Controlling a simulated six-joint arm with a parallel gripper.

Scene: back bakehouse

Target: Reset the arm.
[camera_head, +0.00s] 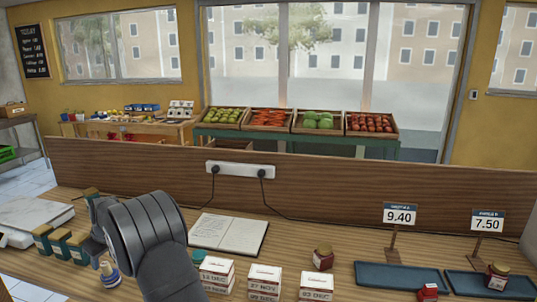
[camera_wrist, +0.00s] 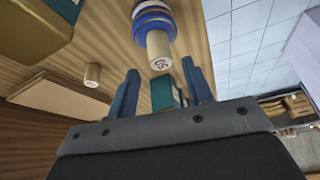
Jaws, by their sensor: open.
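My gripper (camera_head: 100,222) is over the left part of the wooden counter (camera_head: 305,258), largely covered by my arm in the head view. In the wrist view my gripper (camera_wrist: 160,65) shows two blue fingers spread apart. Nothing is visibly held between them. A blue-ringed object with a pale round end (camera_wrist: 158,45) appears beyond the fingertips, apart from them as far as I can tell. A blue and white object (camera_head: 110,275) stands below my gripper in the head view; I cannot tell if it is the same one.
Several green gold-topped tins (camera_head: 60,243) and a pale slab (camera_head: 35,213) are at left. Blue trays (camera_head: 385,276) and price signs (camera_head: 399,215) are further right.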

